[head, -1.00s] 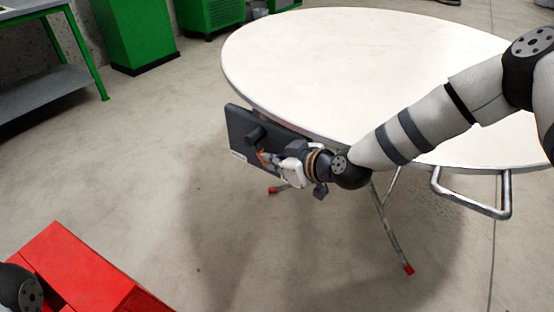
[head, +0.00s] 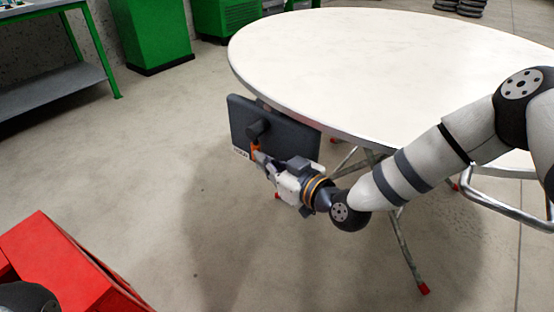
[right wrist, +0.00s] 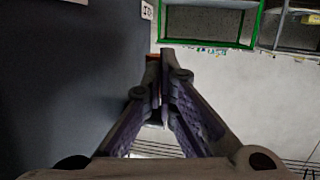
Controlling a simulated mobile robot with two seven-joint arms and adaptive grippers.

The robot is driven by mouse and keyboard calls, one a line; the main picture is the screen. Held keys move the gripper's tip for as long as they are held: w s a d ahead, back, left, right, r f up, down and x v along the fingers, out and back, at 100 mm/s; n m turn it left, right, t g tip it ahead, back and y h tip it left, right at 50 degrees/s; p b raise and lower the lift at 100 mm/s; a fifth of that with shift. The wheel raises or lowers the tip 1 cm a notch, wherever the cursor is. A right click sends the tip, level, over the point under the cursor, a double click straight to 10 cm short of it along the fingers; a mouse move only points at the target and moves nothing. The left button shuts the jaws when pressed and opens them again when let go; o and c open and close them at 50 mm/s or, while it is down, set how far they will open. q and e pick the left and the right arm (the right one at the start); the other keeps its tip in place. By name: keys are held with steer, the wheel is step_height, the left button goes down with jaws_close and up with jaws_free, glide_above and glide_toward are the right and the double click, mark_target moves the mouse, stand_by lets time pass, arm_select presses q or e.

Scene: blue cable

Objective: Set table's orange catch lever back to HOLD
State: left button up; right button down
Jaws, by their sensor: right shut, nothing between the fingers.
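The round white table (head: 400,60) has a dark grey plate (head: 292,133) hanging under its near left edge. A dark round knob (head: 258,129) stands out from the plate. The orange catch lever (head: 254,150) shows as a small strip below the knob, near a white label (head: 240,153). My right gripper (head: 258,159) is shut, its tips at the lever's lower end; whether they touch it is unclear. In the right wrist view the shut fingers (right wrist: 164,72) point along the dark plate (right wrist: 70,80), with a bit of orange just beyond the tips. My left gripper is out of view.
A red box (head: 65,262) stands at the lower left. A green cabinet (head: 150,35) and a grey bench (head: 55,85) are at the back left. Metal table legs (head: 405,240) stand below the tabletop. The floor left of the plate is clear.

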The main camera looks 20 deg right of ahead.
steer(key=shift+w+a+f+t+y+b, duration=0.15)
steer(key=shift+w+a+f+t+b, duration=0.2)
steer(key=shift+w+a, duration=0.3)
steer(key=shift+w+a+f+t+y+b, duration=0.2)
steer(key=shift+w+a+t+b, duration=0.2)
steer(key=shift+w, duration=0.4)
steer(key=shift+w+a+r, duration=0.1)
steer(key=shift+w+r, duration=0.1)
